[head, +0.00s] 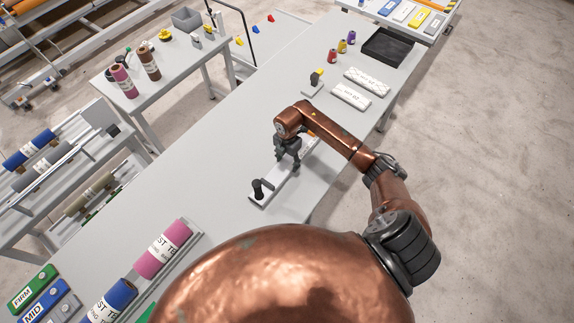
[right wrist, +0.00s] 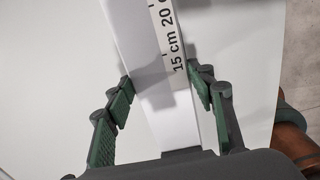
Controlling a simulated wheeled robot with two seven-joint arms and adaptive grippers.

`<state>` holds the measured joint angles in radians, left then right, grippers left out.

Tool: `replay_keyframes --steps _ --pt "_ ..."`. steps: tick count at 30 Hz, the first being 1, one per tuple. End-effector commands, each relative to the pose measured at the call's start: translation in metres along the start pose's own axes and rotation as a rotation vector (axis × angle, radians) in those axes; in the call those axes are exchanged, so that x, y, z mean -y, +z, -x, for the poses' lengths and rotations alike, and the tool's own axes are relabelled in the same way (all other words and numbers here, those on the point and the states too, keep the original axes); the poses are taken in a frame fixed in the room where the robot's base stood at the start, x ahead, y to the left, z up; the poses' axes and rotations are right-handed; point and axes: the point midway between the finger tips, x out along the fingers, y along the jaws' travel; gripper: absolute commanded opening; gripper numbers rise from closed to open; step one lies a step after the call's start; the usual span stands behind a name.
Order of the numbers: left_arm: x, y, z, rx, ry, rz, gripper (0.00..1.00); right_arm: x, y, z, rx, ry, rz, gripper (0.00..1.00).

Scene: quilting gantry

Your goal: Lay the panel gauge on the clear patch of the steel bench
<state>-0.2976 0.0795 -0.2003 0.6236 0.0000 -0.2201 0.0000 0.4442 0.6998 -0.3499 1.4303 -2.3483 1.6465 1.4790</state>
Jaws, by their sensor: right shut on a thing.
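The panel gauge (head: 281,184) is a long pale bar with a black knob at its near end, at the right edge of the steel bench (head: 215,160) in the head view. In the right wrist view the gauge (right wrist: 158,82) shows a white face and a scale marked 15 cm and 20. My right gripper (head: 288,162) is shut on the gauge, with a green-padded finger on each side. Whether the gauge touches the bench or is slightly above it, I cannot tell. The gripper hides part of it. My left gripper is not in view.
Two white printed rolls (head: 350,96), a yellow-knobbed stand (head: 314,84), small spools (head: 342,46) and a black tray (head: 387,47) stand farther up the bench. Pink (head: 162,249) and blue (head: 108,303) rolls lie at the near left. The bench's middle left is bare.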

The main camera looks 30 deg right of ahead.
Motion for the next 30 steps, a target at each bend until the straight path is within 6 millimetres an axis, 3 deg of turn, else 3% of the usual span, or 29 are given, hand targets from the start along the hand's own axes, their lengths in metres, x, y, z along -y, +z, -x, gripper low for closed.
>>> replay_keyframes --steps 6,17,18,24,30 --pt "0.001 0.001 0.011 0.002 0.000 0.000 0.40 -0.001 -0.002 -0.024 -0.002 0.001 0.001 0.07" --pt "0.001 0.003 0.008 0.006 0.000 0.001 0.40 -0.001 -0.001 -0.029 0.000 0.000 0.001 0.07" --pt "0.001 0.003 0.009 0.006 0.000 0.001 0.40 0.000 -0.002 -0.030 0.000 -0.001 0.001 0.53" --pt "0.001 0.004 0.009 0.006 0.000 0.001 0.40 0.000 -0.002 -0.029 0.000 -0.001 0.001 0.67" --pt "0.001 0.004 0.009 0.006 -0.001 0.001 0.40 0.000 -0.002 -0.029 0.000 -0.001 0.001 0.68"
